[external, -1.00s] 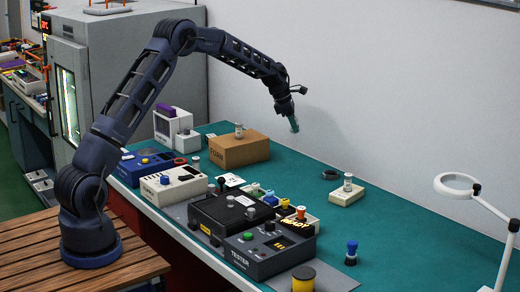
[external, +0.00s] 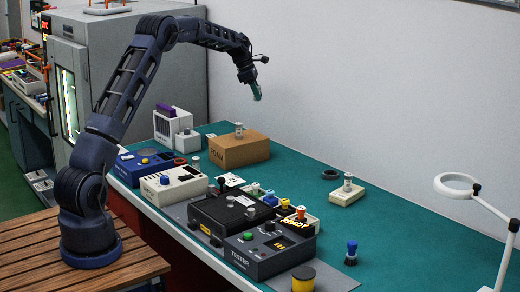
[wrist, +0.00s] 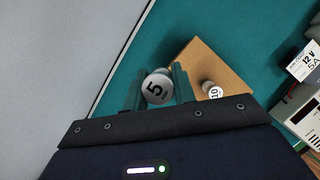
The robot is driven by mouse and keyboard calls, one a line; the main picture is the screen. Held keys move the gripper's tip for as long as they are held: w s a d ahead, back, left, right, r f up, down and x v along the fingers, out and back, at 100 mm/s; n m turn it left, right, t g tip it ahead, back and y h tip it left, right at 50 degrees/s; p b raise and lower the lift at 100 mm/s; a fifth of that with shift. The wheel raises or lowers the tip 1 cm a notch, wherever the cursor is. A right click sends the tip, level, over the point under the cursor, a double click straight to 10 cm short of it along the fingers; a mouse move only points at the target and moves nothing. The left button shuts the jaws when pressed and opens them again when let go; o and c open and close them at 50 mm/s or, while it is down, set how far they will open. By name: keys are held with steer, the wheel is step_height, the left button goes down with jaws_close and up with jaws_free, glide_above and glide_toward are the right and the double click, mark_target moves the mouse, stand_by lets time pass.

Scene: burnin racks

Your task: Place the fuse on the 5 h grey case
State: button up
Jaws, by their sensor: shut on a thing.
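My gripper (external: 257,94) is in the air above and behind the cardboard foam box in the external view. In the wrist view its two green fingers (wrist: 158,88) are shut on a pale, round-ended piece marked 5, which I take as the fuse (wrist: 155,86). The fuse is too small to make out in the external view. I cannot make out a "5 h" label on any case. A pale grey case (external: 170,124) with a purple item stands at the back left, and a cream block (external: 346,196) with a small cylinder on it is at right.
The foam box (external: 238,152) carries a small metal cylinder (external: 239,130); in the wrist view that cylinder (wrist: 213,90) is marked 10. A tester (external: 270,252) and several instruments crowd the front. A lamp (external: 457,185) stands at right.

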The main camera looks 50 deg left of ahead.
steer(key=r, duration=0.2)
glide_above(212, 136)
step_height(212, 136, down, 20)
steer(key=shift+a+f, duration=0.1)
steer(key=shift+f, duration=0.2)
steer(key=o, duration=1)
steer(key=shift+r, duration=0.1)
